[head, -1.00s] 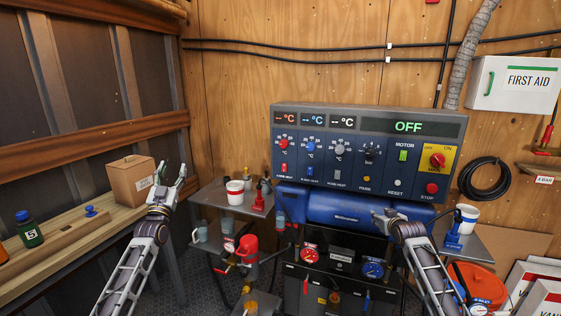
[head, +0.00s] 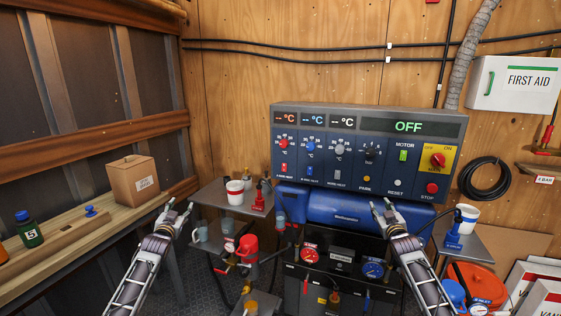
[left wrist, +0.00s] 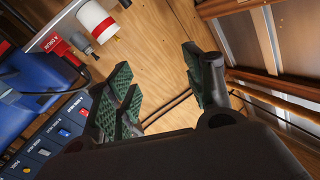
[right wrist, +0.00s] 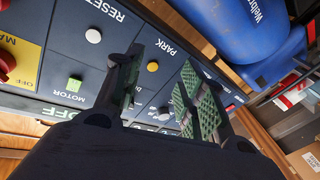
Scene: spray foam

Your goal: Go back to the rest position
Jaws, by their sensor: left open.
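My left gripper (head: 176,213) is in the left half of the head view, in the air in front of the metal side shelf. In the left wrist view its green-padded fingers (left wrist: 165,92) stand apart with nothing between them. My right gripper (head: 384,212) is in the air in front of the blue tank (head: 335,206), below the control panel (head: 365,150). In the right wrist view its fingers (right wrist: 160,95) are apart and empty, with the panel's knobs behind them.
A wooden bench on the left holds a cardboard box (head: 133,181) and a green bottle (head: 29,229). A metal shelf (head: 211,194) with cups stands left of the tank.

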